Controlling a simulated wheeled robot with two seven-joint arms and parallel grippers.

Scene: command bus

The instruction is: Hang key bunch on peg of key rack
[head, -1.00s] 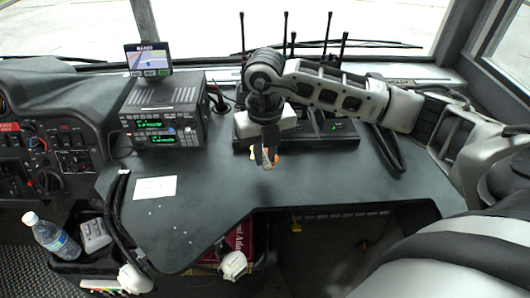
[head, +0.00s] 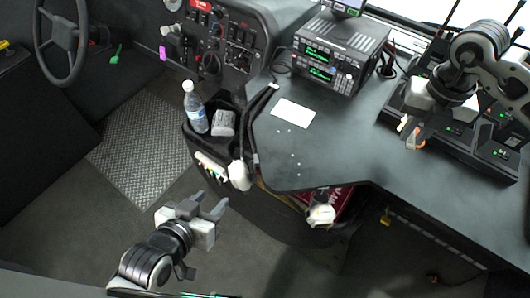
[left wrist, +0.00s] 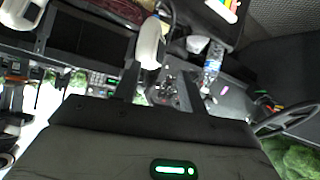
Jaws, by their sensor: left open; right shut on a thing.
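My right gripper (head: 412,132) is over the right part of the dark counter, pointing down, in front of the charger bank. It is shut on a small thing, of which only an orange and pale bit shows. I cannot tell whether this is the key bunch. My left gripper (head: 211,204) is open and empty at the lower left of the head view, above the floor. Its dark fingers also show in the left wrist view (left wrist: 160,88). I cannot make out a key rack or its pegs.
A water bottle (head: 195,110) and a grey item (head: 223,123) stand in a holder left of the counter (head: 340,150). White handset-like items (head: 240,176) hang at the counter's edge. A radio (head: 340,52) and a white card (head: 293,113) sit on top. The floor at left is open.

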